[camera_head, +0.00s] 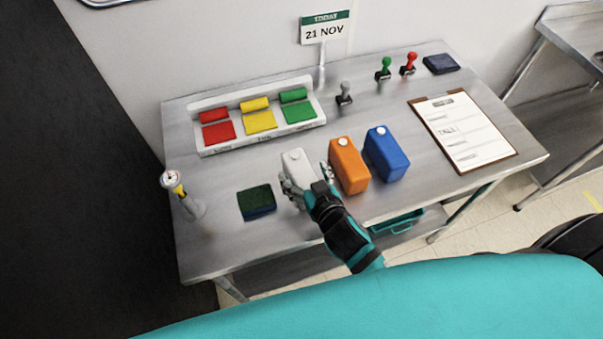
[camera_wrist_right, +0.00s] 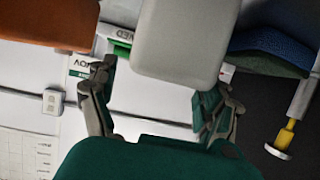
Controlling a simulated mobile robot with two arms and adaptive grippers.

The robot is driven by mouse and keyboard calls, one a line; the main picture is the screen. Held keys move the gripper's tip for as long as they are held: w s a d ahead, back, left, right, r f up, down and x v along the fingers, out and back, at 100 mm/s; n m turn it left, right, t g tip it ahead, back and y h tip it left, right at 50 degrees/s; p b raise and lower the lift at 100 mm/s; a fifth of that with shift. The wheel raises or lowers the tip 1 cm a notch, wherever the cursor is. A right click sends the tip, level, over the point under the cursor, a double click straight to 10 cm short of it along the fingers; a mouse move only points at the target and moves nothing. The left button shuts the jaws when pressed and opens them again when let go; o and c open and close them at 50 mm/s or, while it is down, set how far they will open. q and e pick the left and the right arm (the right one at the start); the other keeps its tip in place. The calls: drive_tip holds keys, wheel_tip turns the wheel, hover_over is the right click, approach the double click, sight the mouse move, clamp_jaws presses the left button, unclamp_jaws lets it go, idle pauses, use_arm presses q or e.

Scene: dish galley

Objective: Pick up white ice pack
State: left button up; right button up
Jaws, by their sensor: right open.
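The white ice pack (camera_head: 297,168) stands upright on the steel table in the head view, left of the orange pack. It also fills the top middle of the right wrist view (camera_wrist_right: 180,40). My right gripper (camera_head: 307,182) is open at the near side of the white pack, with a finger toward each side of it. In the right wrist view the right gripper's fingers (camera_wrist_right: 160,105) are spread wide, and the white pack lies between and beyond them. I cannot tell whether a finger touches it. My left gripper is not in view.
An orange pack (camera_head: 349,167) and a blue pack (camera_head: 387,154) stand close on the right. A green and blue sponge (camera_head: 257,202) lies on the left. Behind are a rack of coloured blocks (camera_head: 210,149), stamps (camera_head: 384,69) and a clipboard (camera_head: 463,130). A gauge (camera_head: 181,187) stands far left.

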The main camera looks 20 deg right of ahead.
drive_tip(key=shift+w+f, duration=0.3)
drive_tip(key=shift+w, duration=0.35)
drive_tip(key=shift+s, duration=0.15)
drive_tip(key=shift+c, duration=0.8)
drive_tip(key=c, duration=1.4)
drive_tip(key=shift+r, duration=0.1)
drive_tip(key=shift+c, duration=0.4)
